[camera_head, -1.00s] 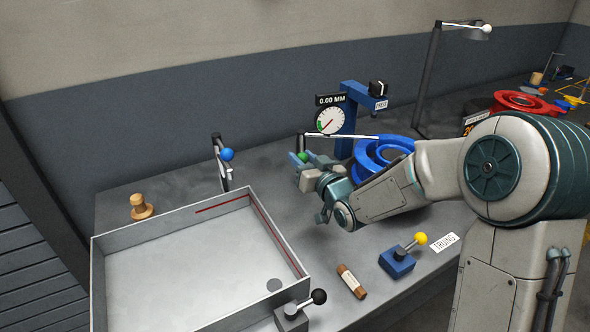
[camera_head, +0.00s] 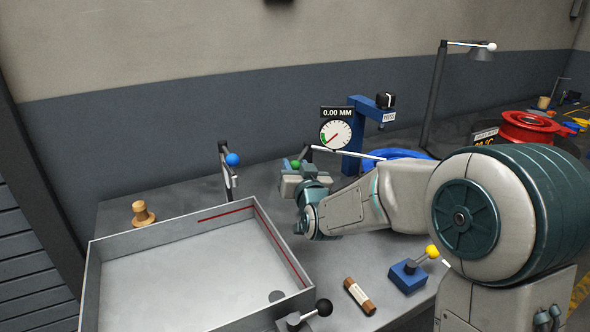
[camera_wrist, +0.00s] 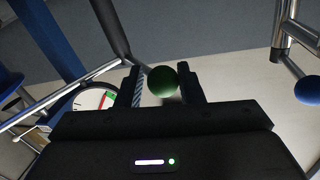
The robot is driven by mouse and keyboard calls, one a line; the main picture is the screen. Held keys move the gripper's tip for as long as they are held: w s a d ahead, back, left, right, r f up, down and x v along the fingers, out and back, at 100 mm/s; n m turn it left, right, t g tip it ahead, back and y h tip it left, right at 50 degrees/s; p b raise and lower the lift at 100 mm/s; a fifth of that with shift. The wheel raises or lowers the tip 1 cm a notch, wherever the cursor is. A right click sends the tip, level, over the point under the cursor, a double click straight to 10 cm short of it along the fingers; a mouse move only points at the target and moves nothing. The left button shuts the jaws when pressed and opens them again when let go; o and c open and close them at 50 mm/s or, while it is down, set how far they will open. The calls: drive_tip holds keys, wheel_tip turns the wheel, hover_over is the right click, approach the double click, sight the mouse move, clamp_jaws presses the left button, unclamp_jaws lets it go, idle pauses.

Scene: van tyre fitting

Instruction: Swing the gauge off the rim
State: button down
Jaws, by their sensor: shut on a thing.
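The gauge has a round white dial (camera_head: 335,134) under a display reading 0.00 MM. A white-tipped rod (camera_head: 345,154) reaches right from a dark post to in front of the blue rim (camera_head: 398,153); I cannot tell whether it touches. My gripper (camera_head: 293,172) is shut on the gauge's green ball knob (camera_head: 295,164), left of the dial. In the wrist view the green knob (camera_wrist: 162,81) sits between the two dark fingers, with part of the dial (camera_wrist: 95,99) to the left. My arm hides much of the rim.
A blue ball on a stand (camera_head: 232,160) is left of my gripper. A grey walled tray (camera_head: 165,230) fills the front left. A blue press (camera_head: 353,140) is behind.

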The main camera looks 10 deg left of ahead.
drive_tip(key=c, duration=1.1)
unclamp_jaws()
drive_tip(key=shift+a+r, duration=0.15)
drive_tip(key=shift+r, duration=0.1)
drive_tip(key=shift+c, duration=0.2)
drive_tip(key=shift+f, duration=0.1)
drive_tip(key=v, duration=1.2)
drive_tip(key=shift+b, duration=0.4)
